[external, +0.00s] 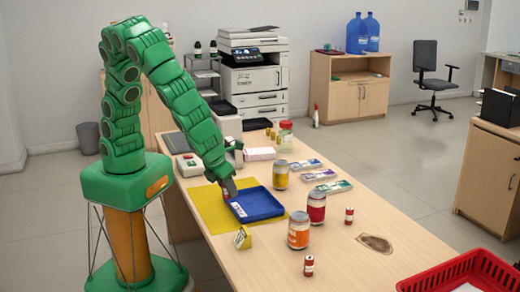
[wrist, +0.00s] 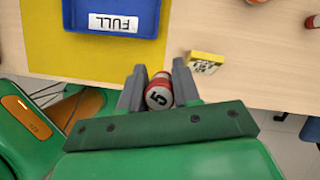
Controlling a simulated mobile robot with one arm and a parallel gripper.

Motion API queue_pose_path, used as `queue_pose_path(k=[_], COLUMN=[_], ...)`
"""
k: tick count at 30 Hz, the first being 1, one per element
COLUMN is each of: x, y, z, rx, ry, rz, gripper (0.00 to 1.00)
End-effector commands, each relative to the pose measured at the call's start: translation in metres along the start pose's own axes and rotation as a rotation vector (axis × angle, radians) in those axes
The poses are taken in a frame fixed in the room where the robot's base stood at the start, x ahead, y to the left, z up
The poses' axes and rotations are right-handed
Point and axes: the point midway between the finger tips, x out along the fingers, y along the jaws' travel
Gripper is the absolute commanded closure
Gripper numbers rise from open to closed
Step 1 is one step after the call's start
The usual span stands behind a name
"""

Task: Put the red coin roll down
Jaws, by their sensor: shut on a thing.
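My gripper (wrist: 159,77) is shut on a red coin roll (wrist: 159,93) with a white end marked 5, seen between the two fingers in the wrist view. In the external view my gripper (external: 229,188) is beside the near left side of the blue tray (external: 270,213), over the yellow mat (external: 209,208). The roll is mostly hidden there. The tray lies on the mat and has a white FULL label (wrist: 113,22) on its wall. I cannot tell how high the roll is above the surface.
A small yellow sign (external: 242,238) stands near the mat's front edge. Cans, including an orange one (external: 299,230) and a red one (external: 316,207), stand right of the tray. Other red rolls (external: 309,265) (external: 349,215) stand farther right. A red basket (external: 470,272) is at the near right.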

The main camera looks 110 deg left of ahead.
Motion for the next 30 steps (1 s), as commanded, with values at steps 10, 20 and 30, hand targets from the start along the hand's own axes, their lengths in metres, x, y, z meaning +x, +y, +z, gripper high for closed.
queue_pose_path(k=[10,20,30], x=[0.021,0.027,0.049], y=[0.123,0.175,0.148], z=[0.059,0.069,0.083], rx=[-0.322,-0.454,-0.458], ry=[0.001,0.003,0.002], rz=[0.133,0.191,0.192], gripper=[1.00,1.00,1.00])
